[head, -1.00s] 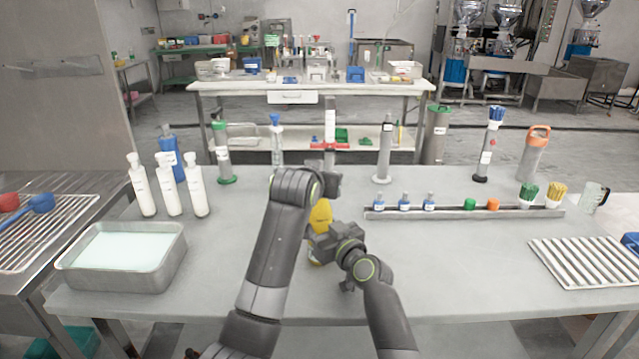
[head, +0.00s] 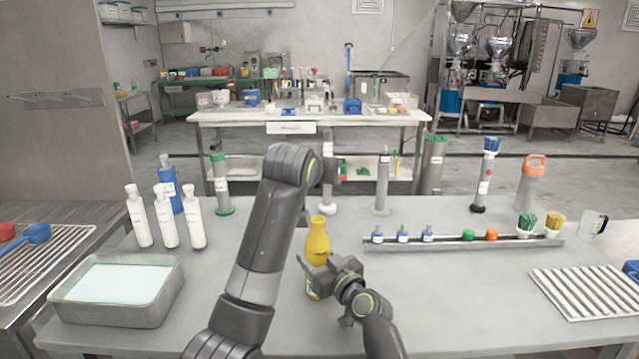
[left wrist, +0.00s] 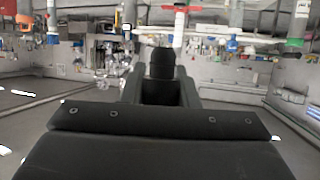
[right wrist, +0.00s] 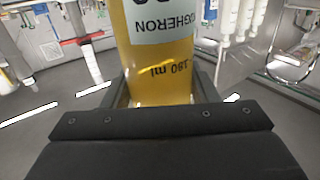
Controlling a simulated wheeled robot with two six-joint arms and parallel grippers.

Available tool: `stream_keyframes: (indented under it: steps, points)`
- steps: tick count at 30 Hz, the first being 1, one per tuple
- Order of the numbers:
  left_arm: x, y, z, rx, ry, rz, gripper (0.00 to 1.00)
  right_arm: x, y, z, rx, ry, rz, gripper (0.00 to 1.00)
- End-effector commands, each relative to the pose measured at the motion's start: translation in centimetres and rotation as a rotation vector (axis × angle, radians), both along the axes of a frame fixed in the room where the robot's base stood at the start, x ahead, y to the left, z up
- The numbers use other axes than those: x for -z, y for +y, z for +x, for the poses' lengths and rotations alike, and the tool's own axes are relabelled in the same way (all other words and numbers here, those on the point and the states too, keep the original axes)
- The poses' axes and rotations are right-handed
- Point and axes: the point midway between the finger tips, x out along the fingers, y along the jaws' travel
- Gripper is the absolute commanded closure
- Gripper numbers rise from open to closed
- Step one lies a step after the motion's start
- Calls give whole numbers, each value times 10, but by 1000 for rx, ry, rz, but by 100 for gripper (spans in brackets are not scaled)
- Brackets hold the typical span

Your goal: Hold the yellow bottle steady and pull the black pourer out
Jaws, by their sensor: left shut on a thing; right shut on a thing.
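The yellow bottle (head: 318,240) stands upright near the middle of the table, its bare neck pointing up. My right gripper (head: 313,272) is shut around its lower body; the yellow side and label fill the space between the fingers in the right wrist view (right wrist: 158,55). My left gripper (head: 328,174) is above the bottle, with a visible gap over the bottle's mouth. In the left wrist view, it is shut on the black pourer (left wrist: 162,64), clear of the bottle. In the head view the pourer is hard to make out.
Three white bottles (head: 165,218) and a blue bottle (head: 168,185) stand at the left, behind a metal tray (head: 118,290) of pale liquid. A rack (head: 465,242) with small caps and brushes lies at the right, near a slatted tray (head: 590,293).

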Motion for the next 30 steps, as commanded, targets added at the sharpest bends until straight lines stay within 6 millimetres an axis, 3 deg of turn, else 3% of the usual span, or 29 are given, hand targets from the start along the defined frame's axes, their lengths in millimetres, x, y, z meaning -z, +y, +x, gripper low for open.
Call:
stream_keyframes:
  steps: [6,7,12,23,30]
  points:
    - [0,0,0,0,1,0,94,0,0,0,0,0,0,78]
    - [0,0,0,0,1,0,94,0,0,0,0,0,0,43]
    - [0,0,0,0,1,0,94,0,0,0,0,0,0,21]
    - [0,0,0,0,1,0,94,0,-2,-2,0,-1,1,21]
    - [0,0,0,0,1,0,94,0,-15,-24,1,0,1,21]
